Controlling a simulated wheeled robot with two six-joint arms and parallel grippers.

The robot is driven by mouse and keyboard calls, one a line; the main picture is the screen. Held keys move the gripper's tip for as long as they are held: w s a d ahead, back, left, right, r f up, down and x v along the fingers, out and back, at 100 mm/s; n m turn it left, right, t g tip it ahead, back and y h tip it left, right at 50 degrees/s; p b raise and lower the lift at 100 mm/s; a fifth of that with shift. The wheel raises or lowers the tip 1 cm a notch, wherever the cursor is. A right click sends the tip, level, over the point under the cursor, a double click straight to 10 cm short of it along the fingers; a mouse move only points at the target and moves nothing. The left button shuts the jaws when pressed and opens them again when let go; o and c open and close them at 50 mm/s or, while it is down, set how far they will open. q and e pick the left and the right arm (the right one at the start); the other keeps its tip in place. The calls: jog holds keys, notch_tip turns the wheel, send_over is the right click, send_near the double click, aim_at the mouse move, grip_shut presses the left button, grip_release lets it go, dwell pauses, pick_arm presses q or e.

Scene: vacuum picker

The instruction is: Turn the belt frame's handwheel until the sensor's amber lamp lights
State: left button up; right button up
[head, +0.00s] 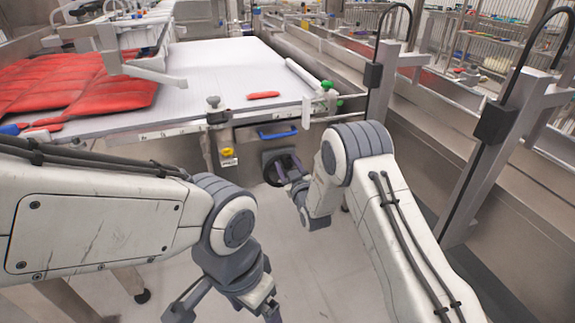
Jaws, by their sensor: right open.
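The handwheel (272,170) is a dark round wheel on the front of the belt frame (180,127), below the table's edge. My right gripper (283,168) is at the wheel's right side with its jaws open; I cannot tell whether they straddle the rim or touch it. Part of the wheel is hidden by the gripper. A small yellow-amber piece (227,152) sits on a bracket left of the wheel; I cannot tell whether it is the sensor's lamp or whether it is lit. My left gripper (228,309) hangs low at the bottom edge, apart from the wheel, fingers spread.
The white table (225,75) above holds red quilted fabric (75,82), a small red piece (263,95) and a white roller (303,75) with a green end. A blue handle (277,132) is above the wheel. Metal posts (385,80) stand at right. The floor (310,262) below is clear.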

grip_shut()
dwell(1.4)
